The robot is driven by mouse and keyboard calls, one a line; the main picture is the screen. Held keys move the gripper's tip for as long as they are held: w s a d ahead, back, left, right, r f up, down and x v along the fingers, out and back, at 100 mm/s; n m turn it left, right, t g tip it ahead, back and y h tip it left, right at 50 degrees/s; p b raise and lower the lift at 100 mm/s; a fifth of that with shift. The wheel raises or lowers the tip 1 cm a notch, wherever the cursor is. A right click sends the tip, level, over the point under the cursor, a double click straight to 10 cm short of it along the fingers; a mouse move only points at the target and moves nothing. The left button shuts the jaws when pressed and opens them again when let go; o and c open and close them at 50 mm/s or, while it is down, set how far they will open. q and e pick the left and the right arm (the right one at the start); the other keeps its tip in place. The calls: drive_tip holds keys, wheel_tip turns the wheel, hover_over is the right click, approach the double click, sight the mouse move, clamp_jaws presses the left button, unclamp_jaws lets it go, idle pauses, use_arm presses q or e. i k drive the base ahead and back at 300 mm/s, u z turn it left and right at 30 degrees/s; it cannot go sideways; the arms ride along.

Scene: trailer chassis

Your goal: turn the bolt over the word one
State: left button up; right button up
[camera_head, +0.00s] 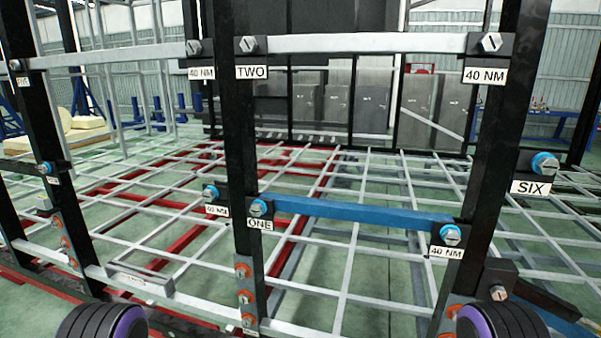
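Dark ribbed round parts with purple rims, which look like parts of my arms, show at the bottom left and bottom right. No gripper fingers show, so I cannot see either gripper, and nothing is seen touching the bolt.
Other bolts sit over the words TWO (248,45) and SIX (544,163), and at the blue bar's right end (450,235). Black uprights and grey crossbars frame the front. Behind them lies a grey and red grid frame (340,240) above a green floor.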

sight(258, 208)
drive_tip(key=k, duration=1.3)
drive_tip(key=u, duration=0.6)
drive_tip(key=i, duration=0.5)
drive_tip(key=u, duration=0.8)
drive_tip(key=i, duration=0.9)
drive_tip(key=z, duration=0.75)
drive_tip(key=i, duration=0.55)
drive_tip(key=z, duration=0.65)
